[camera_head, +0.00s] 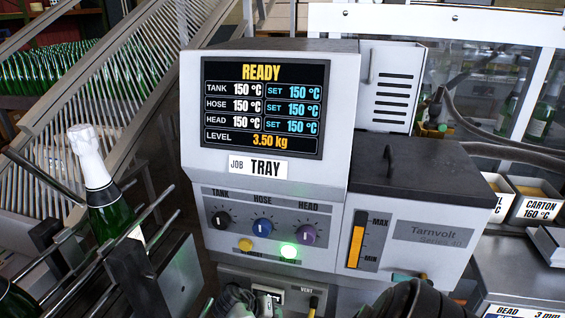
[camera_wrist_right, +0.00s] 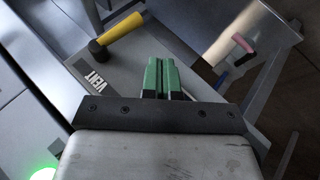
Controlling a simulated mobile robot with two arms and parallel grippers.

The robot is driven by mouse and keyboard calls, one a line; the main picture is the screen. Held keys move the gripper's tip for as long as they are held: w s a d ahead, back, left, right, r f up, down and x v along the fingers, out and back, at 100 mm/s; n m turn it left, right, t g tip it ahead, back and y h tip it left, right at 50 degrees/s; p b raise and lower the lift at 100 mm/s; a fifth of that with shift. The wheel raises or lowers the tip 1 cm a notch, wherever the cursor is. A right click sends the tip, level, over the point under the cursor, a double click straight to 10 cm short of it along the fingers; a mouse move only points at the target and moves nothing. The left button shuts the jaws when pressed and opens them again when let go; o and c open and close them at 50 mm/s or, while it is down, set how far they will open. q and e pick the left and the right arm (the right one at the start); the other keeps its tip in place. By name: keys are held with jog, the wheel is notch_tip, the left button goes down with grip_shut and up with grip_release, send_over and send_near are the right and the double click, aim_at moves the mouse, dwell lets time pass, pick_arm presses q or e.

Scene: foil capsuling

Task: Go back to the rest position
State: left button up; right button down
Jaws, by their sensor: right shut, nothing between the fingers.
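My right gripper (camera_wrist_right: 162,78) shows in the right wrist view as two green fingers side by side. They are shut with nothing between them. The fingers are in front of a grey panel with a VENT label (camera_wrist_right: 88,72) and a yellow lever with a black end (camera_wrist_right: 118,35). They appear apart from the lever. In the head view the VENT lever (camera_head: 312,302) is at the bottom edge, and a dark rounded part at the bottom right looks like my right arm. I cannot make out my left gripper.
The grey melt machine (camera_head: 270,180) fills the middle; its screen (camera_head: 263,108) reads READY. A foil-topped green bottle (camera_head: 105,200) leans in a metal rack at left. A slatted rail and several bottles are behind.

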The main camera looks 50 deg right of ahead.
pick_arm(q)
jog(key=shift+s+d+f, duration=0.1)
jog(key=shift+s+d, duration=0.15)
jog(key=shift+d, duration=0.5)
pick_arm(e)
jog(key=v, duration=0.5)
jog(key=shift+w+a+f, duration=0.1)
jog(key=shift+w+f, duration=0.1)
jog(key=shift+w, duration=0.1)
